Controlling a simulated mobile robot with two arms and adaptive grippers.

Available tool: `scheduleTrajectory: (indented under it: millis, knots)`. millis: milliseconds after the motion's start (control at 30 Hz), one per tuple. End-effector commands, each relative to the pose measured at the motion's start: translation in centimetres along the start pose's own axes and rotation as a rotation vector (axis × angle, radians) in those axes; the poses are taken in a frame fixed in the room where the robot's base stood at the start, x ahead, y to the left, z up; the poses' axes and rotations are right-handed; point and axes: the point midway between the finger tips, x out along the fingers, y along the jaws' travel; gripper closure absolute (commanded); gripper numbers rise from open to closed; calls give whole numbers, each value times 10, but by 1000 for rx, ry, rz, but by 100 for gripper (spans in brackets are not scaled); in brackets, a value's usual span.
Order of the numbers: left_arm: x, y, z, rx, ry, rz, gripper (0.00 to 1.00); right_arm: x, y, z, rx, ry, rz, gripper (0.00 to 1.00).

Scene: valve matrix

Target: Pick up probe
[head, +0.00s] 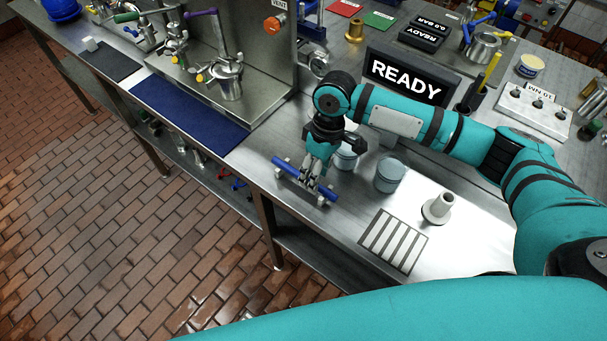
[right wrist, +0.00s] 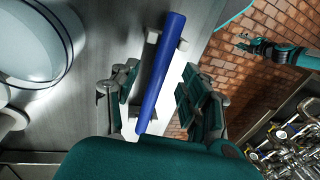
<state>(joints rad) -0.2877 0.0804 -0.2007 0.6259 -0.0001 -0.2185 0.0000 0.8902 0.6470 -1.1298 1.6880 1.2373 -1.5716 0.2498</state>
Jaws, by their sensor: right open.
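The probe is likely the blue rod (head: 288,171), lying on small pale supports near the bench's front edge. It also shows in the right wrist view (right wrist: 163,70), running lengthwise between the fingers. My right gripper (head: 317,184) points down over the rod, with its fingers on either side of it. In the right wrist view, the fingers of my right gripper (right wrist: 160,98) stand apart, with gaps beside the rod. My left gripper (right wrist: 245,42) seems to show small at the upper right of that view; its opening is unclear.
Light-blue round containers (head: 389,174) stand close right of the gripper. A grey flanged post (head: 438,208) and a striped plate (head: 393,241) lie further right. The READY sign (head: 405,78) stands behind my arm. A blue mat (head: 187,111) lies left on the bench (head: 262,155).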

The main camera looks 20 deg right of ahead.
Motion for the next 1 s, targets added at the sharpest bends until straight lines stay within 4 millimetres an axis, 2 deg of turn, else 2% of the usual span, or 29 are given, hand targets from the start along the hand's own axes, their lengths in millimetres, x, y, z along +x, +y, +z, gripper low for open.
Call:
scheduleTrajectory:
  millis: [100, 200, 400, 767, 1000]
  knots:
    - [-5, 3, 16, 0, -23, 3, 60, 14, 0, 0, -1, -1, 0, 54]
    - [-5, 4, 23, 0, -35, 4, 60, 20, 0, 0, -1, 1, 0, 54]
    - [-5, 3, 22, -1, -34, 4, 60, 21, 0, 0, -1, 1, 1, 54]
    - [-4, 1, 7, -1, -10, 2, 60, 20, 0, 0, -1, 2, 1, 100]
    - [-4, 1, 8, -1, -11, 2, 60, 20, 0, 0, -1, 2, 1, 100]
